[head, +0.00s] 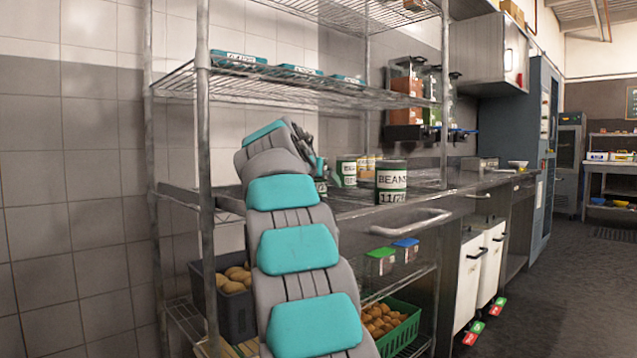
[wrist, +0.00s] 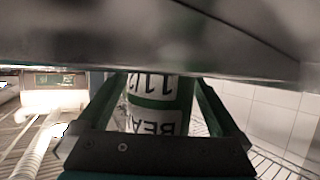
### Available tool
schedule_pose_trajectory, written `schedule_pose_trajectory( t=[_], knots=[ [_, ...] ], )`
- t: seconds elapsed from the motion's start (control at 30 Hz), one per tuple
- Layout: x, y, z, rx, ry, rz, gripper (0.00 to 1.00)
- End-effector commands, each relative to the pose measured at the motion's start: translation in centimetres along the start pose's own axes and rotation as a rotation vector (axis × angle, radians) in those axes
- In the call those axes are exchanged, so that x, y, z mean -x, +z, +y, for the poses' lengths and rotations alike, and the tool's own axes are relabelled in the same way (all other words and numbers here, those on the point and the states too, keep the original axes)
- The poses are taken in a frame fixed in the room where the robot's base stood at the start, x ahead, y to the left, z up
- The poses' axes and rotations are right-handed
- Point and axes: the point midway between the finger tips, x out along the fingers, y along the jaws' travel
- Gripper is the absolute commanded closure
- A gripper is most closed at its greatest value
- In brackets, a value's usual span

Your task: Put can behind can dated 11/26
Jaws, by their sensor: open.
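A can labelled BEANS (head: 391,182) with a date starting 11/2 stands upright near the front of the metal shelf; its last digit is hard to read. Another green and white can (head: 347,172) stands behind it to the left. Part of a third can (head: 321,186) shows by my gripper (head: 312,160), which is mostly hidden by my arm. In the wrist view my gripper (wrist: 161,88) is open, with a finger on each side of a green and white bean can (wrist: 158,103). Contact cannot be told.
The wire shelf above (head: 290,85) carries flat teal packages (head: 238,57). A shelf post (head: 204,200) stands left of my arm. Below are a dark potato crate (head: 207,293) and a green crate (head: 408,335). Clear shelf surface lies right of the labelled can.

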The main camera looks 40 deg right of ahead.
Motion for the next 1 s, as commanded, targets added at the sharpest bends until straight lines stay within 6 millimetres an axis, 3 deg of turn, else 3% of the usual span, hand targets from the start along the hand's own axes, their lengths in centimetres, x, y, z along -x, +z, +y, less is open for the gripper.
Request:
schedule_pose_trajectory(
  t=[0.3, 0.43, 0.9, 1.0],
  knots=[
    [0.2, -0.5, 0.0, 0.000, 0.000, 0.000, 0.00],
    [1.5, -0.3, 0.0, 0.000, 0.000, 0.000, 0.00],
    [10.6, -0.4, 0.0, 0.000, -0.001, 0.003, 0.00],
    [11.7, -0.3, 0.0, 0.000, 0.000, 0.001, 0.00]
  ],
)
